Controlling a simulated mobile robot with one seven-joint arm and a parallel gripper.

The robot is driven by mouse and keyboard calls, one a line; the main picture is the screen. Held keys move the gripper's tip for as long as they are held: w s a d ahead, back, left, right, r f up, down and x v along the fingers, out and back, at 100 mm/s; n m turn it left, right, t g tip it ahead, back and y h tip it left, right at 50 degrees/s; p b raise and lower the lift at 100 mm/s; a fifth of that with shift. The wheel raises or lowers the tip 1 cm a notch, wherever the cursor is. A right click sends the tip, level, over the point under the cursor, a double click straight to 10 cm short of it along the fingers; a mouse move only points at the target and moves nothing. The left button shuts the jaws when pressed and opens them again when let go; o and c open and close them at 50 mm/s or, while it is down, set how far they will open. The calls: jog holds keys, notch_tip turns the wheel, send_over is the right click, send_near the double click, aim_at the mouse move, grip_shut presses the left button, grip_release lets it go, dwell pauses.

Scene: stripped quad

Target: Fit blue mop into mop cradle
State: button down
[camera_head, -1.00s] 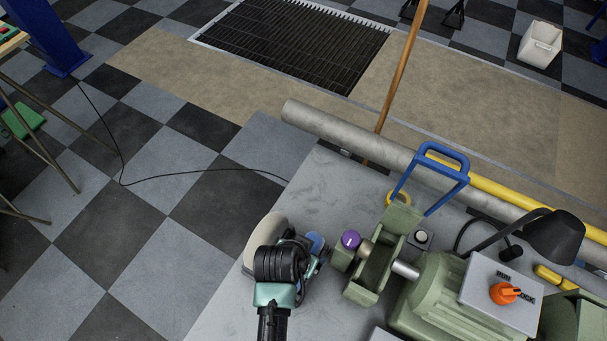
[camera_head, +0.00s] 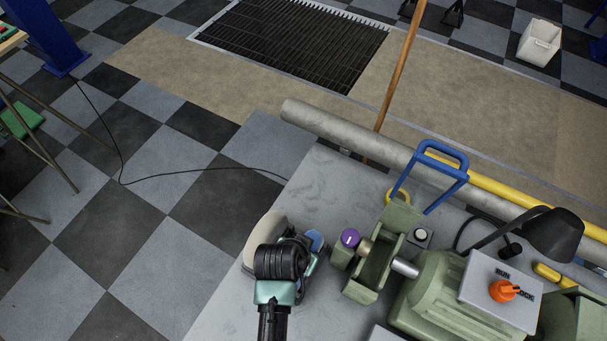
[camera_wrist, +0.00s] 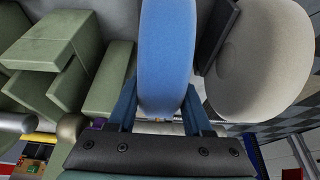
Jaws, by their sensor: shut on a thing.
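The blue mop (camera_wrist: 167,50) is a thick blue disc seen edge-on between my two fingers in the wrist view. My gripper (camera_wrist: 162,98) is shut on it. In the head view only a small blue part of the mop (camera_head: 315,241) shows beside my gripper (camera_head: 303,257), low over the grey bench. A dark upright plate (camera_wrist: 217,35) stands just right of the blue mop in the wrist view; it may be part of the mop cradle. I cannot tell whether the mop touches it. Most of the cradle is hidden.
A cream disc (camera_wrist: 262,60) stands close beyond the dark plate and also shows behind my wrist (camera_head: 262,232). The green grinder (camera_head: 440,295) with a purple-capped spindle (camera_head: 350,238) stands close right. The bench top (camera_head: 325,185) is clear towards the back.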

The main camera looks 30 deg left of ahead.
notch_tip(320, 180, up, 9)
jog(key=shift+w+f+b, duration=0.1)
jog(key=shift+f+b, duration=0.05)
jog(key=shift+b, duration=0.65)
jog(key=shift+r, duration=0.3)
jog(key=shift+d, duration=0.1)
